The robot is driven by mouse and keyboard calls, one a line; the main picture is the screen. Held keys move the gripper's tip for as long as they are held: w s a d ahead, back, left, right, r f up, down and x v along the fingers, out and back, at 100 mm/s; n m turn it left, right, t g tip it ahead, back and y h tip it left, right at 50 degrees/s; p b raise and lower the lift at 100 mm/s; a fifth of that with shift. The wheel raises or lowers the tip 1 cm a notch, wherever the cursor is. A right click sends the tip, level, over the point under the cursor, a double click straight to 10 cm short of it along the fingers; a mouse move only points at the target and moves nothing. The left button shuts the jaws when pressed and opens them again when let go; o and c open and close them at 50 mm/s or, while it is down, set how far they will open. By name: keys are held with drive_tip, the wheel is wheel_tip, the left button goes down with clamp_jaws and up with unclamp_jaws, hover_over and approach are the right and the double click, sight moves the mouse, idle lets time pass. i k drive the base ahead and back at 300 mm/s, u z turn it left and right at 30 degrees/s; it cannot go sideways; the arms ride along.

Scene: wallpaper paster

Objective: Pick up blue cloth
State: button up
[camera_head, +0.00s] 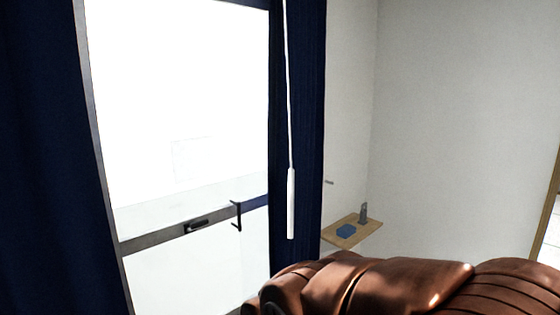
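A small blue block-like thing (346,231), which looks like the blue cloth, lies on a small wooden shelf (364,233) against the wall in the head view. It is far off and small, so its folds cannot be made out. My gripper is not in view. The copper-brown leather-like shape along the bottom of the head view lies in front of the area below the shelf.
A grey upright object (363,213) stands on the shelf behind the blue thing. The copper-brown leather-like shape (400,284) fills the lower right. Dark blue curtains (40,160) flank a bright glass door (180,100) with a black handle (238,215). A white wand (291,205) hangs before the right curtain.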

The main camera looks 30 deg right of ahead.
sight(345, 232)
drive_tip(key=z, duration=1.45)
